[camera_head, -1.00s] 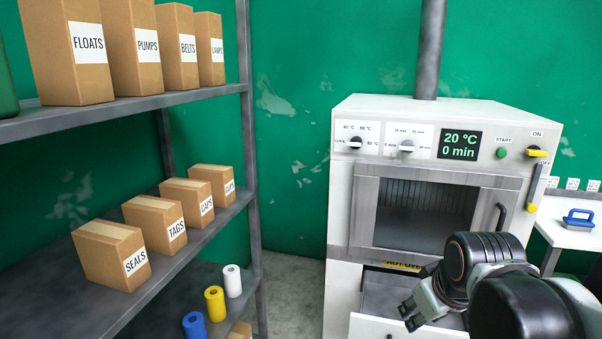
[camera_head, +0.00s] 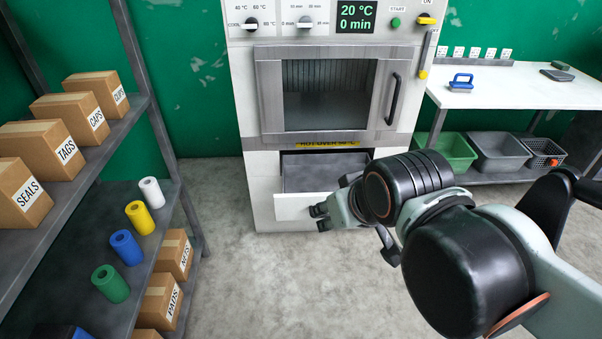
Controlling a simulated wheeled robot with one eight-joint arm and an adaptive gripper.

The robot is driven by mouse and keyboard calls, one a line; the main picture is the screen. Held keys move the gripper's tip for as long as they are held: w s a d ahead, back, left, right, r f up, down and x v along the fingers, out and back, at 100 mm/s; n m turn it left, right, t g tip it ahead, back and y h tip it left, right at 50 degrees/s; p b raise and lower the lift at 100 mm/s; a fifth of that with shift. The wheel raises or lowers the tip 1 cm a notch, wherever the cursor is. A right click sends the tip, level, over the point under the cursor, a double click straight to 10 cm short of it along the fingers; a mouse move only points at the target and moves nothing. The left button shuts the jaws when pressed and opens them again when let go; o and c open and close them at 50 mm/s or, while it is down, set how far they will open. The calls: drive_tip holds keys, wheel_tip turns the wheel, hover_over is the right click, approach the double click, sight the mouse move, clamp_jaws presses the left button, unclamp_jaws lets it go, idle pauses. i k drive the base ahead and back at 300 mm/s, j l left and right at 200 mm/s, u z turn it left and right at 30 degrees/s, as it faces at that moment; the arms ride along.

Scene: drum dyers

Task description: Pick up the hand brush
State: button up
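A blue item with a raised handle (camera_head: 461,82), which looks like the hand brush, sits on the white worktop right of the oven. Its underside is too small to make out. My gripper (camera_head: 320,217) is in front of the oven's lower drawer, well left of and below the worktop. Its two fingertips look apart, and I see nothing between them. My arm reaches in from the right.
The oven (camera_head: 240,110) has its lower drawer (camera_head: 295,207) pulled out near my gripper. The white worktop (camera_head: 510,95) also bears dark flat items (camera_head: 557,75). Bins (camera_head: 500,150) stand below. A shelf (camera_head: 120,130) with boxes is at left. The floor between is clear.

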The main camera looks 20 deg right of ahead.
sight(457, 87)
drive_tip(key=z, duration=1.45)
